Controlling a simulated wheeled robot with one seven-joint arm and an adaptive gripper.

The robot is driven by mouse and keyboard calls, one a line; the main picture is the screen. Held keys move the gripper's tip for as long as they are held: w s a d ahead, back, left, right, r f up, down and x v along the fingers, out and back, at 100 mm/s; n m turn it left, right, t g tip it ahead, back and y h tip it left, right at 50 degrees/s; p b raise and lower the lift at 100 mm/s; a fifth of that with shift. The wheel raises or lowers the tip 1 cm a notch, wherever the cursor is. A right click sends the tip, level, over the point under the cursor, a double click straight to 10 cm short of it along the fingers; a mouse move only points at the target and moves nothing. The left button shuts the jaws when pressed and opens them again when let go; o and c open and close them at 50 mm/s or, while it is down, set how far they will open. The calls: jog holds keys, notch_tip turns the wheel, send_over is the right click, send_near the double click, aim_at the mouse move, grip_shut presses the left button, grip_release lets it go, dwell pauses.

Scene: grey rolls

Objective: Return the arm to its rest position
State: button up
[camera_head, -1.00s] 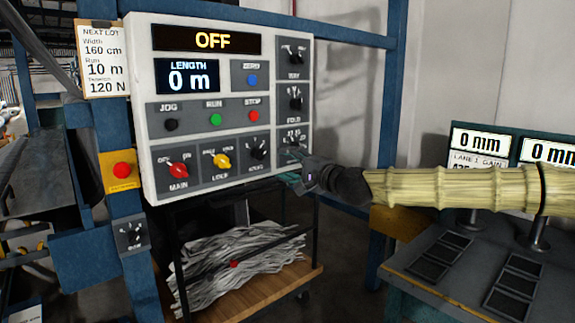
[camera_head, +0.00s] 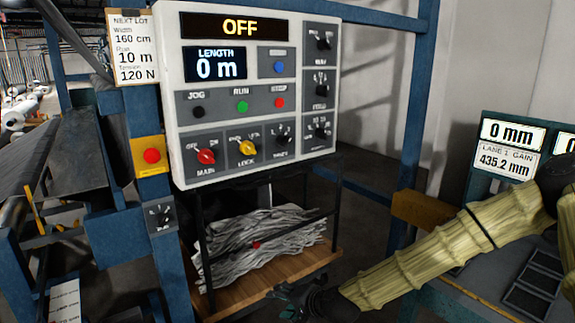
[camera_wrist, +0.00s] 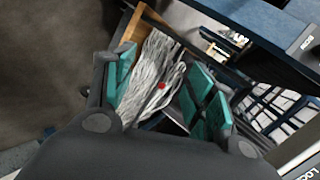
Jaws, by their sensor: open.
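My gripper (camera_head: 291,308) is low at the bottom middle of the head view, in front of the wooden shelf and below the control panel (camera_head: 262,60). It touches nothing that I can see. In the wrist view my gripper (camera_wrist: 160,95) has its two teal-padded fingers spread wide with nothing held between them. My arm, in a pale yellow ribbed sleeve, slopes down to the left from the right edge of the head view. The panel reads OFF and LENGTH 0 m.
A cart (camera_head: 325,262) with a wooden shelf carries a heap of grey strips (camera_head: 262,240); the strips also show in the wrist view (camera_wrist: 150,75). A blue frame (camera_head: 408,130) stands beside the panel. A bench with displays (camera_head: 512,133) is at right. Grey floor lies left in the wrist view.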

jog(key=s+d+f+n+g+h+p, duration=0.15)
jog(key=s+d+f, duration=0.25)
jog(key=s+f, duration=0.6)
jog(key=s+d+f+n+g+h+p, duration=0.1)
jog(key=s+d+f+n+g+h, duration=0.2)
jog(key=s+f, duration=0.75)
jog(key=s+d+n+g+h+p, duration=0.1)
jog(key=s+d, duration=0.7)
jog(key=s, duration=0.3)
jog(key=s+d+f+n+g+h+p, duration=0.1)
jog(key=s+d+g+h, duration=0.1)
jog(key=s+d, duration=0.6)
jog(key=s, duration=0.2)
jog(key=shift+s+d+f, duration=0.25)
jog(key=shift+s+d, duration=0.15)
